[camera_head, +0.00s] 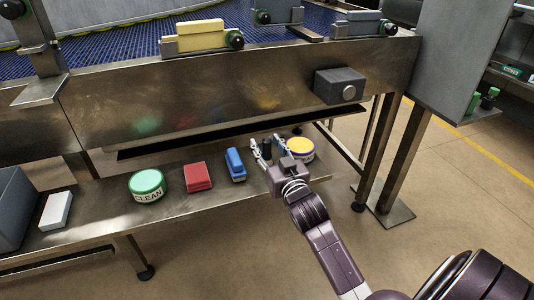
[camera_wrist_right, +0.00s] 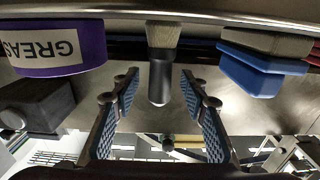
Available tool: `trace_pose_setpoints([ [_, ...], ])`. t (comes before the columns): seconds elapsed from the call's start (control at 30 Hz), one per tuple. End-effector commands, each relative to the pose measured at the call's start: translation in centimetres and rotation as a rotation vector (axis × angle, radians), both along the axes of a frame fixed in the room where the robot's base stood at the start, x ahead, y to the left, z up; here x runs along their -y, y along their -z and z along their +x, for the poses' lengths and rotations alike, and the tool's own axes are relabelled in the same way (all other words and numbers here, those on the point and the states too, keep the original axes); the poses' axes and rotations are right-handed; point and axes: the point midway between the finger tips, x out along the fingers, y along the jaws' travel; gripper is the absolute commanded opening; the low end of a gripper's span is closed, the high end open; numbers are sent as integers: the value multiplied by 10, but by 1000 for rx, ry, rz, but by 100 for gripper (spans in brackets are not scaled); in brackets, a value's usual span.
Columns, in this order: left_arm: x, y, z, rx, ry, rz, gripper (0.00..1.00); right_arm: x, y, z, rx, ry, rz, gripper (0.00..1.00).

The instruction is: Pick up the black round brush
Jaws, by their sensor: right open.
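The black round brush (camera_wrist_right: 160,75) has a dark cylindrical handle and pale grey bristles in the right wrist view. It is on the steel lower shelf (camera_head: 105,205); in the head view it is mostly hidden by my right gripper (camera_head: 266,143). My right gripper (camera_wrist_right: 157,76) is open, with a textured finger on each side of the handle's near end. Gaps show between the handle and both fingers. My left gripper is not in view.
A purple tin with a yellow lid (camera_head: 301,150) stands close to the right of the gripper. The conveyor frame (camera_head: 200,95) overhangs the shelf.

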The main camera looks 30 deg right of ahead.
Motion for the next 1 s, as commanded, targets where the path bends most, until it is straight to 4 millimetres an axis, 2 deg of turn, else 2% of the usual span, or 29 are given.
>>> trace_pose_setpoints([
  [0.1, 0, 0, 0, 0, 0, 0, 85, 0, 0, 0, 0, 0, 0, 40],
  [0.47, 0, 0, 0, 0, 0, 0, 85, 0, 0, 0, -1, 0, 0, 1],
  [0.8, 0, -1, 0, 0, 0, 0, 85, 0, -2, 0, 1, 0, 0, 0],
  [1.0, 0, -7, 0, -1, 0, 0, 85, 0, -19, 0, 3, 0, -1, 0],
])
